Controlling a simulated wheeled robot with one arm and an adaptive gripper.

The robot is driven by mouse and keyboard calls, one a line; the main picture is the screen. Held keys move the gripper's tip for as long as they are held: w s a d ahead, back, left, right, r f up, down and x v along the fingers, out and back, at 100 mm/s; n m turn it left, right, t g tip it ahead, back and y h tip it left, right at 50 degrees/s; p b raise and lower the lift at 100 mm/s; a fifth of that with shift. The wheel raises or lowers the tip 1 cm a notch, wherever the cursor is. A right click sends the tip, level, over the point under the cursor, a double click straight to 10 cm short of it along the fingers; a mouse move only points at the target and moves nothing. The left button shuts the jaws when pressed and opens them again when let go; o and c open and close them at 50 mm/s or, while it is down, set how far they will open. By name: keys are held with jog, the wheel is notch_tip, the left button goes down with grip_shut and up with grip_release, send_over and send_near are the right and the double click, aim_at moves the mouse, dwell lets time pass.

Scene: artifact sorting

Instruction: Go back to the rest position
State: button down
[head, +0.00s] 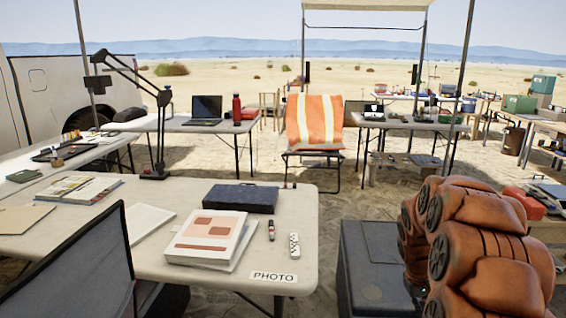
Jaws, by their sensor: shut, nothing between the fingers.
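An orange arm with dark round joint caps, which looks like mine, stands folded at the lower right of the head view. Its end is out of sight, so I do not see my gripper or its fingers. The near white table (330,216) stands to the left of the arm, with a "PHOTO" label (273,276) at its front corner. On it are a thick white book with brown blocks (210,238), a dark flat case (235,198), a small dark-and-red tube (271,229) and a white scale piece (294,244).
A black box (368,262) stands between table and arm. A dark chair back (75,270) is at the lower left. Behind are a table with a laptop (206,108) and red bottle (236,108), a chair with an orange vest (314,120), and other tables. Sandy ground lies between.

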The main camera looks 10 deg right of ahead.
jog(key=s+a+r+p, duration=0.4)
jog(key=a+r, duration=0.6)
jog(key=a, duration=0.1)
jog(key=s+a+r+n+y+p, duration=0.1)
jog(key=s+a+r+p, duration=0.4)
jog(key=s+a+r, duration=0.3)
jog(key=s+a+r+n+g+y+p, duration=0.1)
jog(key=s+a+r+p, duration=0.4)
jog(key=s+a+r, duration=0.3)
jog(key=shift+s+a+y, duration=0.3)
jog(key=shift+s+a, duration=1.65)
jog(key=shift+s, duration=1.2)
dwell(2.2)
